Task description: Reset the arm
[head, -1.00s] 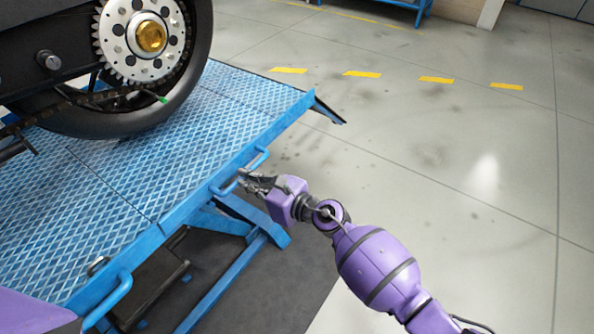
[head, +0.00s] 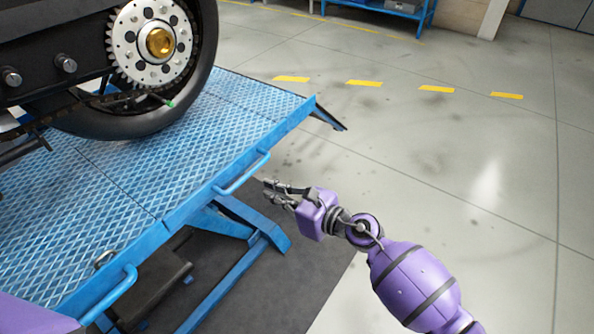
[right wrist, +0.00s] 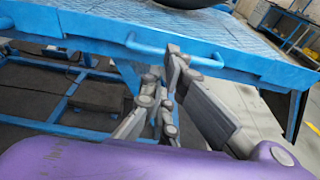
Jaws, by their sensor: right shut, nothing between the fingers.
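My right gripper (head: 268,190) is in the middle of the head view, just right of the blue lift table's edge. It is shut and empty, apart from the blue side handle (head: 243,173) of the lift. In the right wrist view the gripper (right wrist: 172,62) has its fingertips together in front of the lift's edge, with the handle (right wrist: 146,46) behind and to the left. The purple right arm (head: 408,285) reaches in from the lower right. My left gripper is not in view; only a purple piece shows at the lower left corner.
The blue lift table (head: 235,110) carries a motorcycle rear wheel (head: 205,60). A second handle (head: 112,298) sticks out at its near side. A dark ramp flap (head: 328,117) juts from the far corner. The grey floor (head: 460,190) to the right is clear.

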